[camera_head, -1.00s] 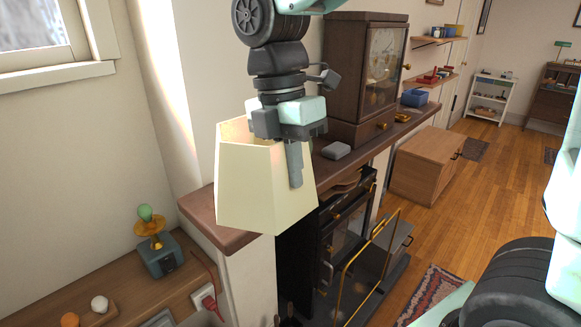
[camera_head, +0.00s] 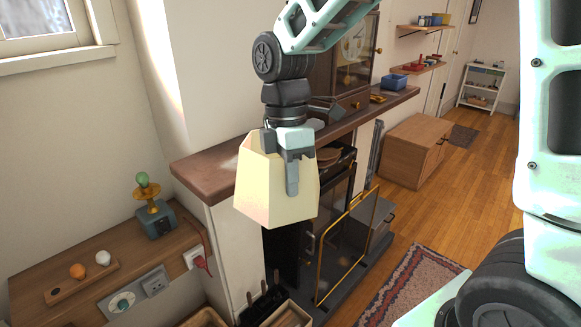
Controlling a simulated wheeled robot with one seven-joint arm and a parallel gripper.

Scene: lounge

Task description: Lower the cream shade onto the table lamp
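The cream shade (camera_head: 270,193) hangs from my gripper (camera_head: 290,178) near the middle of the picture. One finger shows flat against the outside of the shade's wall; the other finger is hidden. The shade looks upright, with its wider end down, in front of the mantel's edge. The table lamp (camera_head: 154,214) stands on the wooden side surface at lower left. It has a blue-grey base, a brass ring and a bare green bulb on top. The shade is to the right of the lamp and apart from it.
The wooden mantel shelf (camera_head: 205,172) runs behind the shade. A wooden tray (camera_head: 82,283) with an orange and a white ball lies left of the lamp. A brass fire screen (camera_head: 345,250) stands at right.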

